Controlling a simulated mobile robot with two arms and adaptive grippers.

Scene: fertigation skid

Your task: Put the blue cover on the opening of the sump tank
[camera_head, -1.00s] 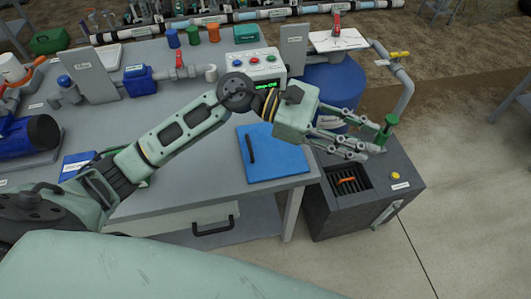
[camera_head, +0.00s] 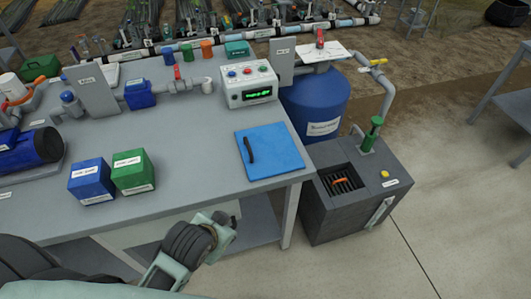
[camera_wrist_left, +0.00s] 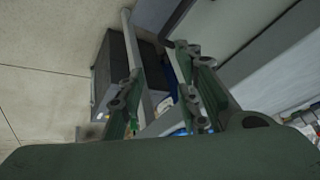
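The blue cover (camera_head: 278,150) lies flat at the right end of the grey table, with a black handle near its left edge. The sump tank (camera_head: 325,222) is a dark grey box on the floor right of the table. Its square opening (camera_head: 350,187) is uncovered and shows dark slats and an orange piece inside. My left gripper (camera_head: 225,224) is low in front of the table, apart from the cover and mostly hidden in the head view. In the left wrist view its fingers (camera_wrist_left: 160,65) are spread and empty, with the tank (camera_wrist_left: 114,66) beyond. My right gripper is not in view.
A blue barrel (camera_head: 316,102) stands behind the tank. Blue (camera_head: 91,181) and green (camera_head: 133,172) boxes and a control box (camera_head: 249,84) stand on the table (camera_head: 190,150).

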